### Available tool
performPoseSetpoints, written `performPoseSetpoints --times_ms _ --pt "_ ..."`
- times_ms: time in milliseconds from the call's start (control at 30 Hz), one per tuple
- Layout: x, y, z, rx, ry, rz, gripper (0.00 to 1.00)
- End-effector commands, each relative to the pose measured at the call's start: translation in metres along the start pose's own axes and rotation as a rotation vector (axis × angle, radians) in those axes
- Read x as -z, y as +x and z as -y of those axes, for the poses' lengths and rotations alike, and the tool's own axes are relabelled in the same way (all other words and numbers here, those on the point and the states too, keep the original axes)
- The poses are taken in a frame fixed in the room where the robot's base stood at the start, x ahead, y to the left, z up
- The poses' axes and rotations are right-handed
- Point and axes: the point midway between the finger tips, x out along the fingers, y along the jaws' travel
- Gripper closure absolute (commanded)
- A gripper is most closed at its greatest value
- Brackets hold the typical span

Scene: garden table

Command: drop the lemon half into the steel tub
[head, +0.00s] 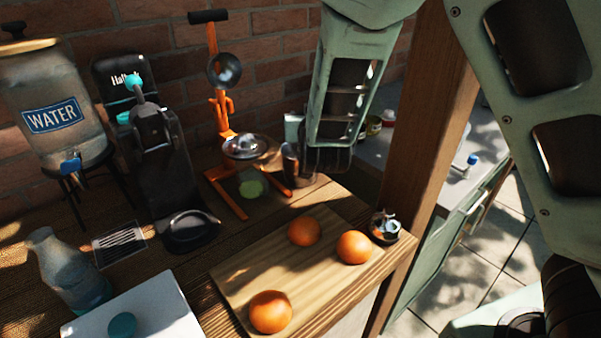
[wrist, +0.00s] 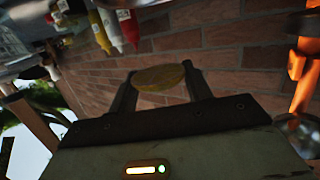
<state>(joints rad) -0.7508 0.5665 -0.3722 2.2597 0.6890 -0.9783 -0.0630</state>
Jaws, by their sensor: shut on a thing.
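My gripper (wrist: 160,84) is shut on the lemon half (wrist: 160,75), which shows as a yellowish disc between the two fingers in the wrist view. In the head view my arm reaches down at the back, and the lemon half is hidden there. A dark metallic vessel (head: 291,165) stands beside the arm's lower end, partly hidden. It may be the steel tub, but I cannot tell for sure.
An orange lever press (head: 219,105) stands left of my arm, with a green piece (head: 250,184) below its bowl. A wooden board (head: 250,264) holds oranges (head: 270,311). A wooden post (head: 431,130) stands right. A water dispenser (head: 60,95) stands far left.

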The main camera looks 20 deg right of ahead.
Motion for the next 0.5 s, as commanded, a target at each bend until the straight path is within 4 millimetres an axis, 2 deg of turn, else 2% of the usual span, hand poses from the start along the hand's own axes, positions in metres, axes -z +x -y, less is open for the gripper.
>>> performPoseSetpoints --times_ms 33,133,467,500 --pt "-0.011 0.002 0.0 0.0 0.0 0.0 0.77" --pt "-0.018 0.004 0.0 0.001 0.0 0.0 0.77" --pt "-0.02 0.004 0.0 0.001 0.0 0.0 0.77" --pt "-0.02 0.004 0.0 0.001 0.0 0.0 0.45"
